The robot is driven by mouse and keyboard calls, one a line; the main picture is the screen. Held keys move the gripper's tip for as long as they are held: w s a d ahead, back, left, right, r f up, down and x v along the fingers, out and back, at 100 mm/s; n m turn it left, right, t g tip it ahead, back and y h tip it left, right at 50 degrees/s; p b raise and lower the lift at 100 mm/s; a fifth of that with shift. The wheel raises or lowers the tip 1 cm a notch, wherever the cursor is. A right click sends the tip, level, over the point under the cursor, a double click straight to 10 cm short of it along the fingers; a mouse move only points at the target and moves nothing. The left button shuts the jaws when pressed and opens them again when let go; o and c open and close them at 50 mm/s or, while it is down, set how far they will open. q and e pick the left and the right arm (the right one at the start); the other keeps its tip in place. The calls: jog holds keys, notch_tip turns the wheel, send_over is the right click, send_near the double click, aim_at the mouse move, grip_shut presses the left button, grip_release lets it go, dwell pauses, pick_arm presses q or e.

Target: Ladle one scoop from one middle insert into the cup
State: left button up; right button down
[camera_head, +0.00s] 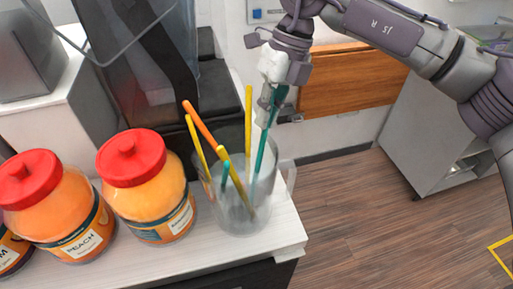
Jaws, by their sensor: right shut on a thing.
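My right gripper (270,100) comes in from the top right and is shut on the upper end of a teal stick-like utensil (262,148). The lower part of the teal utensil is inside a clear pitcher (236,215) near the right corner of the counter. Whether it is a ladle cannot be told, as its lower end is unclear through the pitcher wall. My left gripper is not in view. No middle insert and no cup that I can identify is in view.
The pitcher also holds an orange stick (201,124), several yellow ones and a shorter teal one (226,172). Red-lidded jars, including a peach jar (67,215) and another (148,195), stand to its left on the white counter (215,262). Open floor lies to the right.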

notch_tip(320, 180, up, 10)
jog(key=shift+r+b, duration=0.1)
jog(key=shift+b, duration=0.6)
notch_tip(320, 180, up, 16)
jog(key=p, duration=1.4)
